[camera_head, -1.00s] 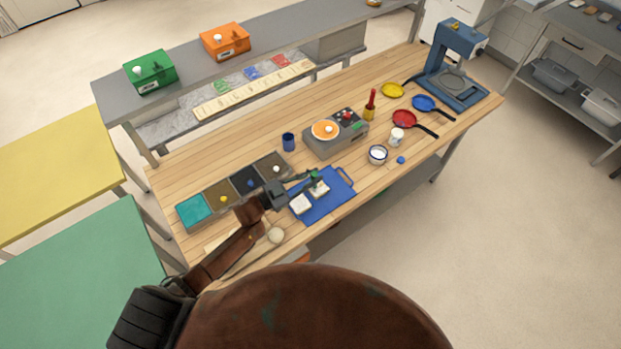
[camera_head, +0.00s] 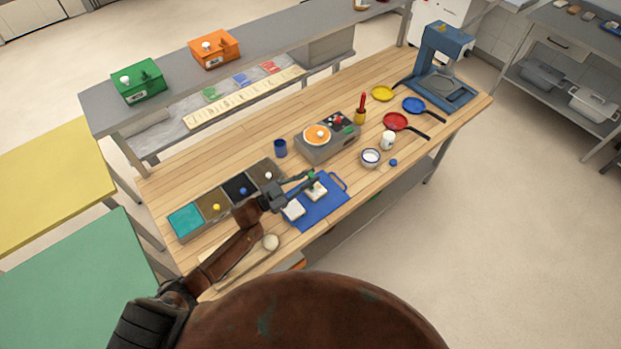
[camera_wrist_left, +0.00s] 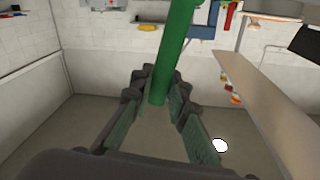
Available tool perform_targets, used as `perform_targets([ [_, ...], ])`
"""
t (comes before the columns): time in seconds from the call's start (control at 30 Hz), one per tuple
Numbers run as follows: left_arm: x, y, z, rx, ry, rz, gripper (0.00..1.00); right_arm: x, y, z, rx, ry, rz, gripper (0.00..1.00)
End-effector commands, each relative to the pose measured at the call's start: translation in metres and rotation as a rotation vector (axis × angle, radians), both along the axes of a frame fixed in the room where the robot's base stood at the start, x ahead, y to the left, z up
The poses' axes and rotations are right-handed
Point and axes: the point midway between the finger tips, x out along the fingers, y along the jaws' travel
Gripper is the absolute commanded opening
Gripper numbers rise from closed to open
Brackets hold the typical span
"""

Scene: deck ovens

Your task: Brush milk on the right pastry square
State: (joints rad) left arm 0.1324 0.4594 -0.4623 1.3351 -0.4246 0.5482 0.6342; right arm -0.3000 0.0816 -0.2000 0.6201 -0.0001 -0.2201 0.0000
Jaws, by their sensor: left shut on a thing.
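My left gripper (camera_head: 292,189) is shut on a green brush, whose handle (camera_wrist_left: 173,55) stands between the fingers in the left wrist view. In the head view the brush's green part (camera_head: 311,178) is at the far edge of the right pastry square (camera_head: 316,192); I cannot tell whether it touches. The left pastry square (camera_head: 293,210) lies nearer on the same blue board (camera_head: 325,206). A white bowl (camera_head: 371,157) with a blue rim and a white mug (camera_head: 387,140) stand to the right. Which one holds milk is unclear. My right gripper is out of view.
A row of bins with a teal one (camera_head: 186,221) lies left of the board. A grey burner unit (camera_head: 325,148) and a blue cup (camera_head: 280,148) stand behind it.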

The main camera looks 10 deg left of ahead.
Motion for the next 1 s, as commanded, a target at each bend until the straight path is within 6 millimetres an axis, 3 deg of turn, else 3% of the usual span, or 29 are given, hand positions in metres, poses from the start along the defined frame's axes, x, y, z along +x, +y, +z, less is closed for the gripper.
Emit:
perform_targets([
  [1.0,-0.038,0.032,0.001,0.002,0.003,0.002,0.0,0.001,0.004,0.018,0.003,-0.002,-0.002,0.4],
])
